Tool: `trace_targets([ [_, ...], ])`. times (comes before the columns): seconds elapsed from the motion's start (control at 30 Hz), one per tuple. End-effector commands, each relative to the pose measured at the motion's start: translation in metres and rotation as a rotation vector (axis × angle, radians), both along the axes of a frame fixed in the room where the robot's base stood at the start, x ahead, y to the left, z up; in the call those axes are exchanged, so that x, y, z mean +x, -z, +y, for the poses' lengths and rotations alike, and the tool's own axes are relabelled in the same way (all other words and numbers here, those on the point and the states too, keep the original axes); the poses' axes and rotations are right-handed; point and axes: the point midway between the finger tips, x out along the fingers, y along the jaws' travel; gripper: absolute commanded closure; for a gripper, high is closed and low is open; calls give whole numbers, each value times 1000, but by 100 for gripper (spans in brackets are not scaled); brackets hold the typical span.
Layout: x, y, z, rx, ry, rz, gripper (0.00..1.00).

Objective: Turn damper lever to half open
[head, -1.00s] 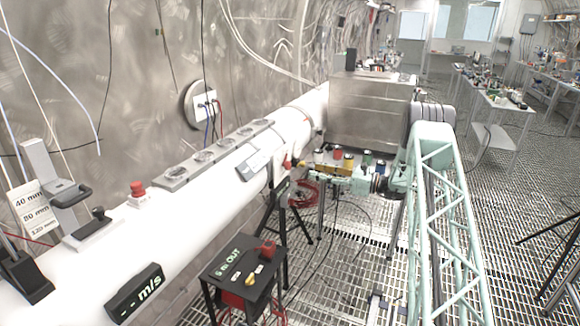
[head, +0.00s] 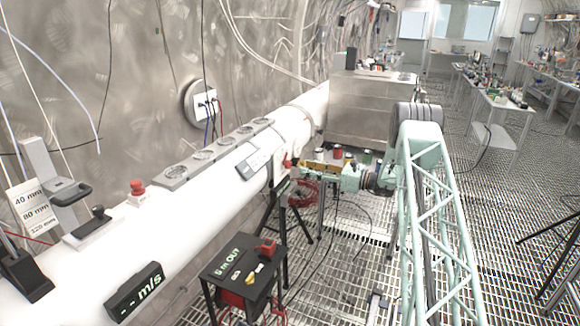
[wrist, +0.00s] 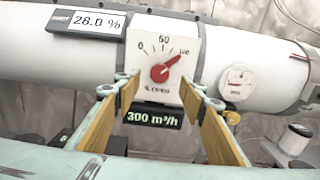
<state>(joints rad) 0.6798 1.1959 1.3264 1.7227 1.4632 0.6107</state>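The damper lever is a red pointer knob (wrist: 162,72) on a white dial plate (wrist: 160,48) marked 0, 50 and a partly covered right-hand mark, with "% OPEN" below. Its pointer is turned to the upper right, beyond 50. In the head view the red knob (head: 287,162) is small, on the side of the white pipe. My gripper (wrist: 164,90) is open, its two wood-coloured fingers either side of the knob in the wrist view, with no visible contact. In the head view my gripper (head: 318,170) reaches in from the right, close to the dial.
A display above the dial reads 28.0 % (wrist: 92,22); one below reads 300 m³/h (wrist: 154,117). A round gauge (wrist: 237,82) sits right of the dial. The white pipe (head: 170,225) runs along the wall. A black stand (head: 240,262) is in front. Grating floor lies at right.

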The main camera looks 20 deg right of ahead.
Motion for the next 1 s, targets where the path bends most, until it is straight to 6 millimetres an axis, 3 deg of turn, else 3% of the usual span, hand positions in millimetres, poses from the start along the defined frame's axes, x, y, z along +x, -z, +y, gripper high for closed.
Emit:
trace_targets([
  [0.6,59,0,51,0,0,0,62],
  [1.0,72,0,61,0,0,0,62],
])
